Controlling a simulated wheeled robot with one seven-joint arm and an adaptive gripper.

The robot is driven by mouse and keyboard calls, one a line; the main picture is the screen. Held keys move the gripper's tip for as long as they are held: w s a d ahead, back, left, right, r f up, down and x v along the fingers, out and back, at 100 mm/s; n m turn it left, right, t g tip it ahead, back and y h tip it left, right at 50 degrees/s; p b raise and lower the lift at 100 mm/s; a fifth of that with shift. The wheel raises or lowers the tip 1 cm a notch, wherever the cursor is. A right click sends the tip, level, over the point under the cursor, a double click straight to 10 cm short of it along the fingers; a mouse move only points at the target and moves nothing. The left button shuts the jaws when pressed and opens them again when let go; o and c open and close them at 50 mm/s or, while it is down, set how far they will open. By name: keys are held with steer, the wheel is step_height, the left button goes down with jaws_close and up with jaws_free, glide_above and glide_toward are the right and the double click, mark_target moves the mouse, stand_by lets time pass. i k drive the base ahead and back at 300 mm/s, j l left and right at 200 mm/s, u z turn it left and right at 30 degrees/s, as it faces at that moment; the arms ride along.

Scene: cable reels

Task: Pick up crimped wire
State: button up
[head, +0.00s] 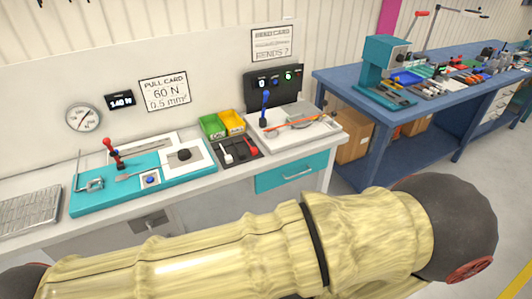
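A thin orange-red strand (310,121), which may be the crimped wire, lies across the pale tray (326,131) at the right end of the white bench. A grey piece lies beside it, too small to make out. I cannot see a crimp on the strand. My gripper is not in view. Only my arm, in a yellowish sleeve with dark joints, shows across the foreground, in front of the bench's lower front.
A teal board (118,182) with a red-handled tool is on the white bench (45,179). Green and yellow bins (222,125) and a black panel with a blue-topped lever (265,100) stand near the tray. A blue workbench (350,87) with a teal press is beyond an open floor gap.

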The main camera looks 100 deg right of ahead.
mark_target(241, 155)
steer(key=z, duration=3.25)
